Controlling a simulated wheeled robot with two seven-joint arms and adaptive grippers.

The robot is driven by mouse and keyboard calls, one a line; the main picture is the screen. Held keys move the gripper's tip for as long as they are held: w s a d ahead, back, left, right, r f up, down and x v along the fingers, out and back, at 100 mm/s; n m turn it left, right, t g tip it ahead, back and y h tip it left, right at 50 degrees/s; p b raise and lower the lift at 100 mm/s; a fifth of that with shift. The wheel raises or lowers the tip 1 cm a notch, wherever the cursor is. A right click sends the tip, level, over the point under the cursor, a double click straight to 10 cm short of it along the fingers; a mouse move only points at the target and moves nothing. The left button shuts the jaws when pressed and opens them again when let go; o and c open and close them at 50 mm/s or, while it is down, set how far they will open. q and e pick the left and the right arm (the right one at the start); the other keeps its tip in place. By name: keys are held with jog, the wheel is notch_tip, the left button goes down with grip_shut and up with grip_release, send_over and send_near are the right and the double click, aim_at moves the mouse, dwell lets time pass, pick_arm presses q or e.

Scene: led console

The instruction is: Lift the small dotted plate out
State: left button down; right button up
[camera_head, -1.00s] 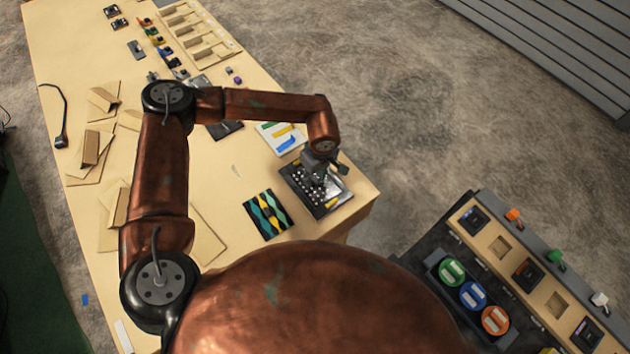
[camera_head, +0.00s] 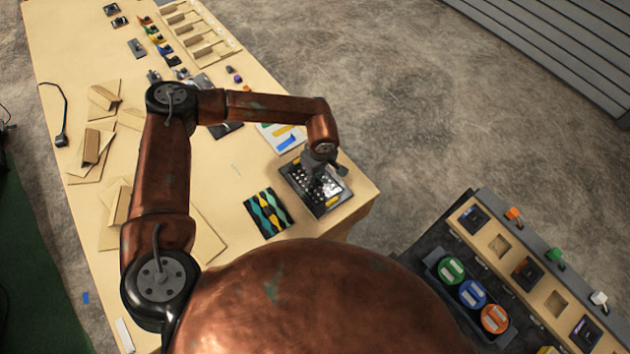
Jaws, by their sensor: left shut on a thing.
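The small dotted plate (camera_head: 325,188) is black with rows of white dots. It shows at the near right corner of the wooden table, in or just above a dark tray (camera_head: 337,203) with yellow pieces along its edge. My left gripper (camera_head: 317,179) is over the plate's upper left part, pointing down, and is shut on the plate. The fingertips are small and partly hidden by the gripper's own body. I cannot tell how far the plate is clear of the tray. My right gripper is not in view.
A wavy green, yellow and black panel (camera_head: 267,214) lies left of the tray. A white card with coloured stripes (camera_head: 284,136) lies behind it, partly under my arm. A console with green, blue and orange round pieces (camera_head: 472,294) stands at lower right.

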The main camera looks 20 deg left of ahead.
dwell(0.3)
pick_arm(q)
jog(key=shift+r+b, duration=0.3)
jog(key=shift+r, duration=0.25)
notch_tip(320, 180, up, 2)
jog(key=shift+s+r+b, duration=0.15)
jog(key=shift+b, duration=0.3)
jog(key=s+d+r+b, duration=0.1)
jog(key=s+d+r, duration=0.1)
jog(key=s+r, duration=1.1)
jog(key=shift+s+r+b, duration=0.3)
jog(key=shift+b, duration=0.1)
